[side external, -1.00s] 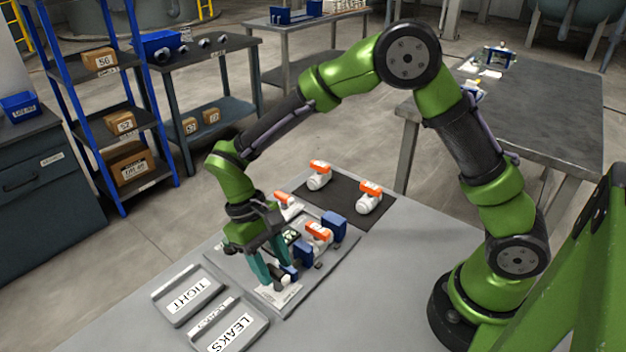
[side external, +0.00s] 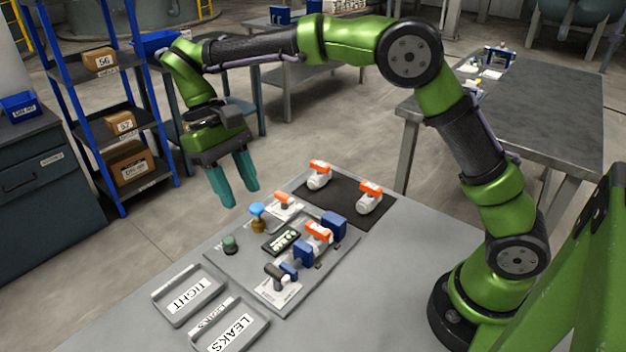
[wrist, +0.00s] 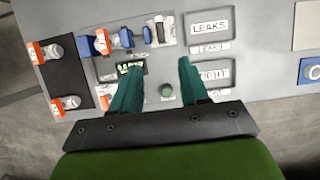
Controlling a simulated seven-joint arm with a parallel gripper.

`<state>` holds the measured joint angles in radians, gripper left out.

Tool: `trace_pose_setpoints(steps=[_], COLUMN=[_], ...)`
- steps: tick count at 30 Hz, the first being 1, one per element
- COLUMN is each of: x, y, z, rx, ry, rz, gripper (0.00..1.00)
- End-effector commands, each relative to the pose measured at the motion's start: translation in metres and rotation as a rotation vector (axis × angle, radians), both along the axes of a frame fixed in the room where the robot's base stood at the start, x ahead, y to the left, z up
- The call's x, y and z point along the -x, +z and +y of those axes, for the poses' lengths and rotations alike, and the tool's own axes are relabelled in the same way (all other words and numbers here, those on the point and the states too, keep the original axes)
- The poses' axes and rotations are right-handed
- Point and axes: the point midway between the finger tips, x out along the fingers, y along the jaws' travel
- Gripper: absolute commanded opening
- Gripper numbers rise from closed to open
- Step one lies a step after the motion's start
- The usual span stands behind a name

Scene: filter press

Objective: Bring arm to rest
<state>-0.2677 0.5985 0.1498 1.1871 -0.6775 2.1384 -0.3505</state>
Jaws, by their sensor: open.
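My gripper (side external: 238,192) is open and empty, raised above the far left edge of the bench in the side view. In the wrist view its two teal fingers (wrist: 158,80) are spread apart with nothing between them. Below it is the grey test plate (side external: 225,262). It carries a green knob (side external: 230,243), a blue-topped brass fitting (side external: 257,215), a dark panel (side external: 281,240), blue blocks (side external: 333,227) and an orange-and-white valve (side external: 319,235).
Two orange-and-white valves (side external: 319,174) (side external: 370,196) stand on a dark mat (side external: 340,187). Trays marked TIGHT (side external: 188,294) and LEAKS (side external: 231,328) lie at the front left. A blue shelf rack (side external: 112,105) stands behind the gripper. The bench's near right is clear.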

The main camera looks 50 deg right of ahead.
Motion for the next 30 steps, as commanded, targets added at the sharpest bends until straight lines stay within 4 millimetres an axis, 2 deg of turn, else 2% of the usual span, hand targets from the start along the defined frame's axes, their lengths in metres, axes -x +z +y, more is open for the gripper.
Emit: trace_pose_setpoints(steps=[4, 14, 17, 19, 23, 30], x=[-0.002, -0.003, -0.008, -0.007, 0.003, 0.04], y=[0.006, 0.005, 0.0, -0.013, -0.015, 0.006], z=[0.0, 0.0, -0.001, -0.003, -0.017, -0.057], rx=[0.0, 0.004, 0.006, 0.008, -0.01, -0.078], ry=[-0.001, -0.004, 0.006, 0.02, 0.027, -0.052], rz=[0.0, -0.005, -0.035, -0.046, -0.132, -0.366], gripper=[0.45, 0.45, 0.45, 0.45, 0.45, 0.45])
